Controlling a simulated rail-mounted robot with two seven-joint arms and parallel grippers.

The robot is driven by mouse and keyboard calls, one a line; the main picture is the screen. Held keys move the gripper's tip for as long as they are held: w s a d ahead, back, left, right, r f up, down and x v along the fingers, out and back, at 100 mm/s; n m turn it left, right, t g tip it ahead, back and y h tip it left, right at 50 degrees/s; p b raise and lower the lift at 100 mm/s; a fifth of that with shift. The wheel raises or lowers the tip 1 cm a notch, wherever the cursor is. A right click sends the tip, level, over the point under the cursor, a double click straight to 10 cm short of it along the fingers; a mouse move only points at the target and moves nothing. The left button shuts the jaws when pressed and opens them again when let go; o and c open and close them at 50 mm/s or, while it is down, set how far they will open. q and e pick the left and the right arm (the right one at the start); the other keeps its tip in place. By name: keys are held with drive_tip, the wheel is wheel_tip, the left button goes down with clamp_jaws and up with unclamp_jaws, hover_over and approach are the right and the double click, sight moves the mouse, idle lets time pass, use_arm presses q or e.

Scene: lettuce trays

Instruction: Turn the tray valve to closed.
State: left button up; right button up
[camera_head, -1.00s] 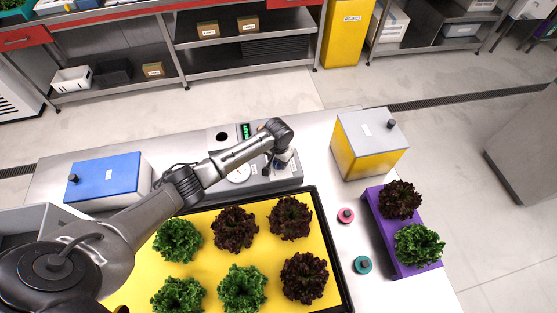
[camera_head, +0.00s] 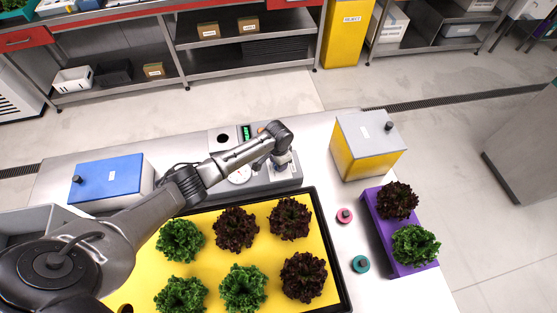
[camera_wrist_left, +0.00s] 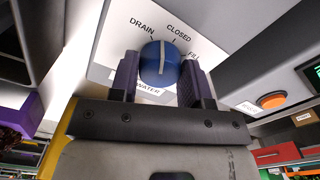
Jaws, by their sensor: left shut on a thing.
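The tray valve is a round blue knob (camera_wrist_left: 150,62) with a white line across it, on a white plate (camera_wrist_left: 112,40) marked DRAIN, CLOSED, FILL and WATER. In the left wrist view the white line points up, between the DRAIN and CLOSED marks. My left gripper (camera_wrist_left: 158,78) is shut on the knob, one dark finger on each side. In the head view my left gripper (camera_head: 280,164) is at the right end of the grey control panel (camera_head: 262,182), behind the tray; the knob there is mostly hidden. My right gripper is not in view.
The black-rimmed yellow tray (camera_head: 329,245) with several lettuces lies in front of the panel. A yellow-and-grey box (camera_head: 365,150) stands right of the panel, a blue-lidded box (camera_head: 108,176) left. A purple holder (camera_head: 384,238) with two lettuces is at right. An orange button (camera_wrist_left: 271,101) is near the knob.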

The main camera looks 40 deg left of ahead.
use_arm(q)
drive_tip(key=m, duration=0.4)
drive_tip(key=shift+m+p, duration=0.35)
drive_tip(key=shift+m, duration=0.35)
drive_tip(key=o, duration=0.9)
drive_tip(key=shift+r+b, duration=0.8)
drive_tip(key=shift+r, duration=6.1)
